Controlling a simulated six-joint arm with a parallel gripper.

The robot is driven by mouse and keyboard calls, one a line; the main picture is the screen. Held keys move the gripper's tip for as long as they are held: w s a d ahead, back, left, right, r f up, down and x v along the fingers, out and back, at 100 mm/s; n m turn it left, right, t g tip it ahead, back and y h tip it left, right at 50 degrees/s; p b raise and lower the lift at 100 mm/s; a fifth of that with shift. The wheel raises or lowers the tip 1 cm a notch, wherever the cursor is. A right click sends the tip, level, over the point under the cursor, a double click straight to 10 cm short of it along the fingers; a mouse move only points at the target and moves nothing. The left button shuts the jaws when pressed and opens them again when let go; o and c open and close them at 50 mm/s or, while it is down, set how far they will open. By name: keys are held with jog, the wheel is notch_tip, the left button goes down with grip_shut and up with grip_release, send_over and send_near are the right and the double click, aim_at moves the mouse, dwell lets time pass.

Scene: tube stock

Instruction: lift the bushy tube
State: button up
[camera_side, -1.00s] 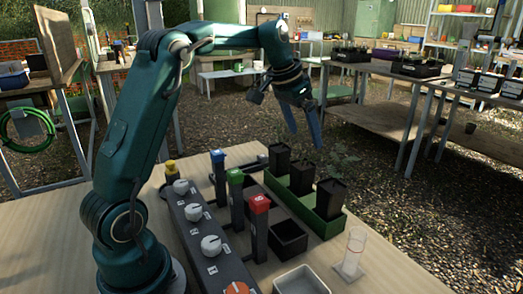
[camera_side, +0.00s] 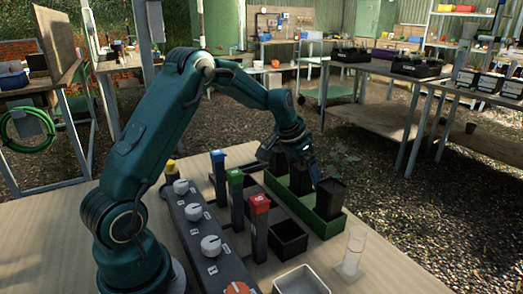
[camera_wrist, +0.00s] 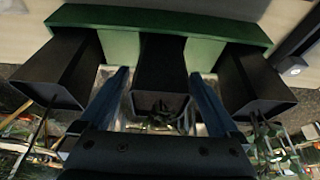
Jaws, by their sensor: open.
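A green rack (camera_side: 322,229) holds three black square tubes in a row. In the wrist view the rack (camera_wrist: 160,14) is at the top. The middle tube (camera_wrist: 163,60) shows a small leafy clump at its mouth. The left tube (camera_wrist: 58,68) and right tube (camera_wrist: 256,80) show thin stems; which is bushiest is hard to tell. My gripper (camera_wrist: 160,75) is open, with one blue finger on each side of the middle tube. In the side view my gripper (camera_side: 304,160) is low over the rack and partly hides the middle tube (camera_side: 301,181).
A control strip with white knobs (camera_side: 211,245) and blue, green and red-topped posts (camera_side: 259,204) stand left of the rack. A black square pot (camera_side: 288,240), a pale tray (camera_side: 301,281) and a clear cylinder (camera_side: 353,252) stand in front. Bare table lies at the front right.

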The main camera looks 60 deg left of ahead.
jog(key=shift+w+f, duration=0.1)
jog(key=shift+f, duration=0.05)
grip_shut()
